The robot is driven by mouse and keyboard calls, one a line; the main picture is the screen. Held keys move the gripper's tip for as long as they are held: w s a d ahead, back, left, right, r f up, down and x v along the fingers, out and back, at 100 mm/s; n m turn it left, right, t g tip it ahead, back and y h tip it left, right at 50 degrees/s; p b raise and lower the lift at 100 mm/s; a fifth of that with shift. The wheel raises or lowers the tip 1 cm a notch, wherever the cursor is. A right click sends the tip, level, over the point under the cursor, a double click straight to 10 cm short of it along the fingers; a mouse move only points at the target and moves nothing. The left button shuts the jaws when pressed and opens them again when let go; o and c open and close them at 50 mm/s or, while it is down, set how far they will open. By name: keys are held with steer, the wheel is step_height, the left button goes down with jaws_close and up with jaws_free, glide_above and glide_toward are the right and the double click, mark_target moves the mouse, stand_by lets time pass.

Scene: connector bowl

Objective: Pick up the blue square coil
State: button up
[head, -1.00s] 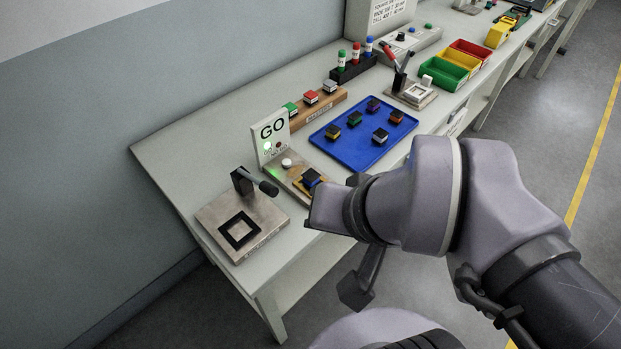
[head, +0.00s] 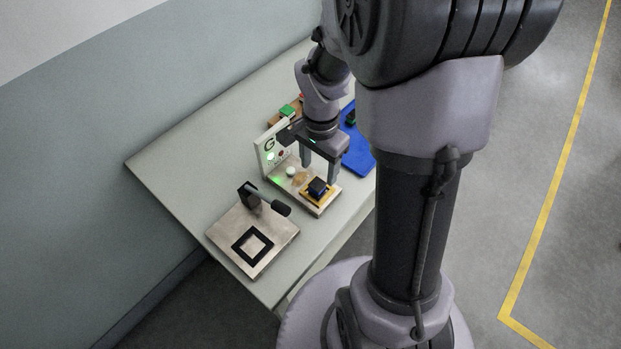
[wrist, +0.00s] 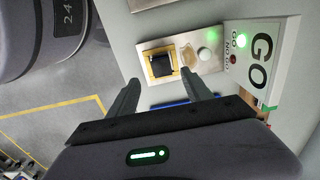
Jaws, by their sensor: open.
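A square coil (head: 318,187) with a black top sits in the yellow nest of the GO test station (head: 300,178); its blue side shows only faintly now. In the wrist view the coil (wrist: 162,65) lies just beyond the fingertips, roughly centred between them. My gripper (head: 319,170) is open and empty, pointing down above the station, with its fingers apart and not visibly touching the coil. Its fingers also show in the wrist view (wrist: 160,85).
The upright GO panel (head: 268,150), with a lit green light, stands left of my gripper. A toggle-clamp fixture (head: 240,248) with a black square frame lies at the near left.

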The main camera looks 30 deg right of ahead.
mark_target(317, 184)
steer(key=f+b, duration=0.3)
steer(key=f, duration=0.4)
steer(key=shift+w, duration=0.2)
steer(key=shift+r, duration=0.2)
steer(key=shift+c, duration=0.5)
